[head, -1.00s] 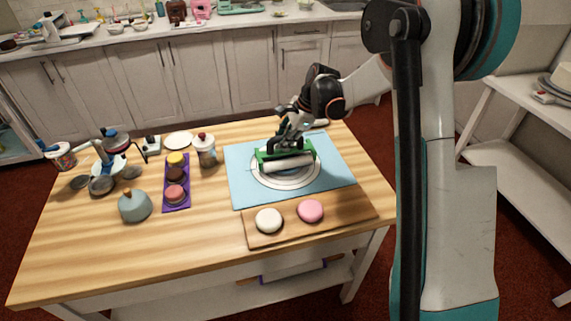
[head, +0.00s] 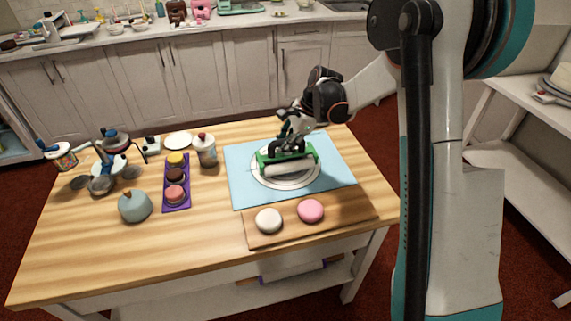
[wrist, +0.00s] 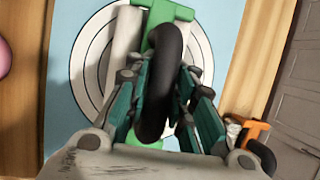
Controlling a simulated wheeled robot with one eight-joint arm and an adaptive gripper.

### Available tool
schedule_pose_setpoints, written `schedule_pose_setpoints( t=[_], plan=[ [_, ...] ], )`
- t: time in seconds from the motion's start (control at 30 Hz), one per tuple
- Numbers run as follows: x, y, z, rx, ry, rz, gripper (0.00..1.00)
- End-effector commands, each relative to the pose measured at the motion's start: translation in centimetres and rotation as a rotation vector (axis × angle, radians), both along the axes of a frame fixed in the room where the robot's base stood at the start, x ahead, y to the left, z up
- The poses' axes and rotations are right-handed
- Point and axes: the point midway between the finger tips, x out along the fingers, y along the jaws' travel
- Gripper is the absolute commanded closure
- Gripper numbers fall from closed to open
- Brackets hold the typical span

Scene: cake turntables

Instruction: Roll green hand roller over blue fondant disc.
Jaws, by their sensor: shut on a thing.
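The green hand roller (head: 268,158) has a green frame and a white cylinder (head: 290,168). My gripper (head: 288,146) is shut on its handle from above. In the wrist view, my fingers (wrist: 165,110) close around a dark curved handle part, with the green frame (wrist: 168,10) and white cylinder (wrist: 122,55) beyond. The roller is over a white ringed circle (head: 286,184) on a light blue rectangular mat (head: 240,185). I cannot make out a separate blue fondant disc; the roller hides part of the circle. Contact beneath the cylinder cannot be told.
A wooden board (head: 345,208) with a white round (head: 268,220) and a pink round (head: 311,211) lies in front of the mat. A purple tray (head: 165,190), a shaker (head: 206,152) and a grey-blue dome (head: 134,207) stand left. The front left table is clear.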

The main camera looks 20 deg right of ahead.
Motion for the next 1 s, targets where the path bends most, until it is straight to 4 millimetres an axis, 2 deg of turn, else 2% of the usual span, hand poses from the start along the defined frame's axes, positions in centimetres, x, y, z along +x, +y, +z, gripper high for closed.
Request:
schedule_pose_setpoints(
  t=[0.4,0.83,1.0],
  plan=[
    [1.7,-0.1,-0.1,-0.002,-0.001,0.000,1.00],
    [1.7,0.0,-0.1,-0.002,-0.001,-0.001,1.00],
    [2.6,0.0,-0.2,-0.001,-0.001,0.000,1.00]
  ],
)
